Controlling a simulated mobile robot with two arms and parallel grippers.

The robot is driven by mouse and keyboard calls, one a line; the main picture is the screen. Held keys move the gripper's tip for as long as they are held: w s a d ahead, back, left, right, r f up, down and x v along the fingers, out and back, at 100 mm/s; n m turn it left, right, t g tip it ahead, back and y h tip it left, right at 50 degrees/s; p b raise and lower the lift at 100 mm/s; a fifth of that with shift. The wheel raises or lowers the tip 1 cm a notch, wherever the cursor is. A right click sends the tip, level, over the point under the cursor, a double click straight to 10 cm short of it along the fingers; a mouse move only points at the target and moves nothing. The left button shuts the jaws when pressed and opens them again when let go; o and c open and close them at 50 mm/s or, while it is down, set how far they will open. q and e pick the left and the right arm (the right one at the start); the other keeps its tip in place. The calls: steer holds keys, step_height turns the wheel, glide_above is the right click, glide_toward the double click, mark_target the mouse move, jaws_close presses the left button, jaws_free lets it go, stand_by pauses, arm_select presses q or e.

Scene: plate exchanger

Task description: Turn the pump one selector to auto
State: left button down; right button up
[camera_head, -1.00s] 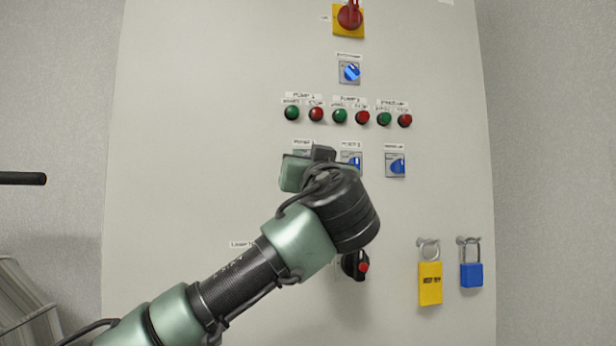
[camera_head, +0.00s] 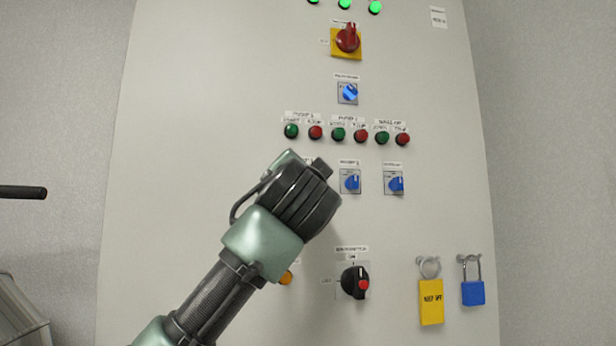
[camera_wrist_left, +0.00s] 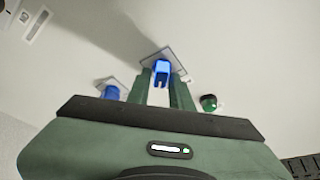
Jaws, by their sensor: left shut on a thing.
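In the left wrist view the pump one selector, a blue knob on a square grey plate (camera_wrist_left: 161,68), sits between the two green fingers of my left gripper (camera_wrist_left: 162,78). The gripper is shut on the knob. In the head view my left wrist covers this selector and the fingers, so the way its handle points cannot be read there. The pump two selector (camera_head: 352,182) is just right of my wrist, and a third blue selector (camera_head: 396,184) is further right. My right gripper is not in view.
Green and red push buttons (camera_head: 338,134) run in a row above the selectors. A red rotary switch on yellow (camera_head: 347,40) is higher up. A black switch (camera_head: 354,283) is below.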

arm_select(q)
steer(key=shift+m, duration=0.4)
steer(key=c, duration=1.4)
jaws_free()
steer(key=shift+c, duration=0.2)
steer(key=b+v, duration=0.4)
steer(key=v, duration=0.4)
